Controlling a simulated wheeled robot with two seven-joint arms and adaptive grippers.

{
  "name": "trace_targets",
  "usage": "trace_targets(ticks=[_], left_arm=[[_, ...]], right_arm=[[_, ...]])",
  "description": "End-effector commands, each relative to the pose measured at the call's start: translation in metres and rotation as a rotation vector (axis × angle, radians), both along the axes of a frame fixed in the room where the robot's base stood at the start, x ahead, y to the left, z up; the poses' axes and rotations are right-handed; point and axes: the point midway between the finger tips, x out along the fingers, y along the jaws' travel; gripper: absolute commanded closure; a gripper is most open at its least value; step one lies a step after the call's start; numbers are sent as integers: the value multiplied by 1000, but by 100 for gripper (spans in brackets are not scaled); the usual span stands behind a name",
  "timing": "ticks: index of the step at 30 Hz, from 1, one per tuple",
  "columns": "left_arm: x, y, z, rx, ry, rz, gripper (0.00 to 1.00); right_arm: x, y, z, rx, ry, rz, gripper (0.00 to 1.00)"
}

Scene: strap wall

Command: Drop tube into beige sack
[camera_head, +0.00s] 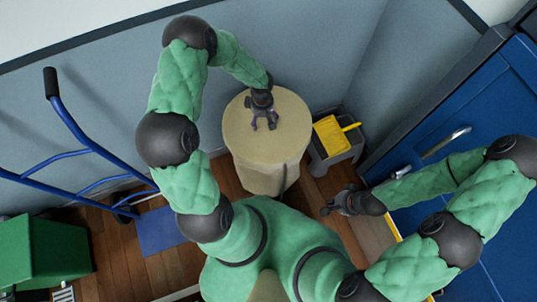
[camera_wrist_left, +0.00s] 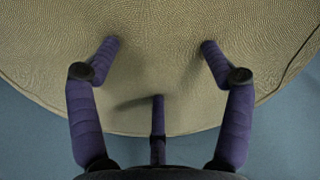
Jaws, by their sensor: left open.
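A large beige round-topped thing (camera_head: 290,115) stands on the floor in front of me. I cannot tell whether it is the beige sack; its top looks closed and textured. My left gripper (camera_head: 264,124) points down over this top, with its purple fingers spread. In the left wrist view the same beige surface (camera_wrist_left: 160,25) fills most of the picture behind the open, empty fingers (camera_wrist_left: 158,62). I cannot tell whether the fingertips touch it. My right gripper (camera_head: 328,208) is held low to the right, and its jaws are too small to read. No tube is visible.
A grey cart with a yellow tray (camera_head: 331,135) stands right of the beige thing. A blue hand truck (camera_head: 85,140) and a green box (camera_head: 45,250) are at left. A blue cabinet (camera_head: 480,110) is at right. A grey partition (camera_head: 110,95) closes the back.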

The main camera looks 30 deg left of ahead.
Motion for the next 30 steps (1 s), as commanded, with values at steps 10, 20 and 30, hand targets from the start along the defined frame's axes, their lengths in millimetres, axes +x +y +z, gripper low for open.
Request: trace_targets(ticks=[10,20,30], left_arm=[[1,0,68,1,-4,-1,19],[0,0,105,0,-1,-2,19],[0,-1,107,-1,0,-1,19]], right_arm=[[0,0,0,0,0,0,100],[0,0,0,0,0,0,100],[0,0,0,0,0,0,100]])
